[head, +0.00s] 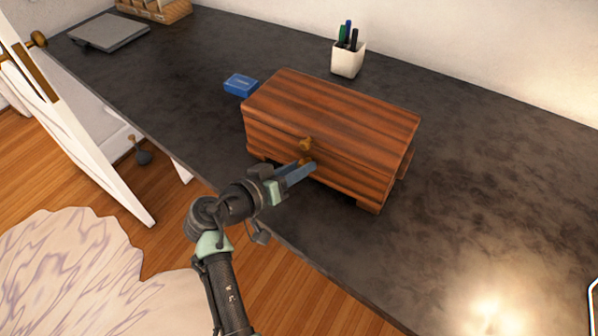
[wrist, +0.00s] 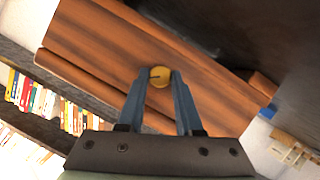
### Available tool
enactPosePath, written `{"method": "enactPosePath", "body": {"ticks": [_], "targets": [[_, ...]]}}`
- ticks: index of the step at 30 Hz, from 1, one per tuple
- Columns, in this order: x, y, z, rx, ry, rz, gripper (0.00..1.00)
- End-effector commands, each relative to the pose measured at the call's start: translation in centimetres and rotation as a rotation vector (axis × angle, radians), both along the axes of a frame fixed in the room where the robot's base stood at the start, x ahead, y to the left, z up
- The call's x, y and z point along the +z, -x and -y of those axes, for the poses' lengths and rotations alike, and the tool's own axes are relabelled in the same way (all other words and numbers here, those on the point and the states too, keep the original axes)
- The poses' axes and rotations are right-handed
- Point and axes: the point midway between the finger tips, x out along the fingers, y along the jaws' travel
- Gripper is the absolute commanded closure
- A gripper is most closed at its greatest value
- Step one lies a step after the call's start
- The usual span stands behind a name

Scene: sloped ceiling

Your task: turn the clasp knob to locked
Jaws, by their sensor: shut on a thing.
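A wooden box (head: 335,115) with a striped grain stands on the dark desk, its front towards me. A brass clasp knob (head: 306,145) sits on the upper front of the box. My gripper (head: 306,167) is at the box front, just below that upper brass piece, with its fingers around a brass part there. In the wrist view, the round brass knob (wrist: 160,77) lies between the two fingertips of my gripper (wrist: 160,90), which are shut on it. A dark mark shows on the knob face. The fingers partly hide the knob's sides.
The dark desk (head: 480,150) is clear to the right of the box. A blue small box (head: 240,84) lies behind left, and a white pen cup (head: 348,58) stands behind. A grey laptop-like slab (head: 110,32) lies far left.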

Motion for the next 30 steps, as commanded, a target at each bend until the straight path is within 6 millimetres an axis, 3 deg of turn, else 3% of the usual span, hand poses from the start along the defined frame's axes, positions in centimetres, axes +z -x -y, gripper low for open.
{"method": "enactPosePath", "body": {"ticks": [18,30], "targets": [[-0.66,-0.19,-0.39,0.001,0.506,-0.292,1.00],[-0.73,-0.21,-0.43,0.000,0.738,-0.427,1.00]]}}
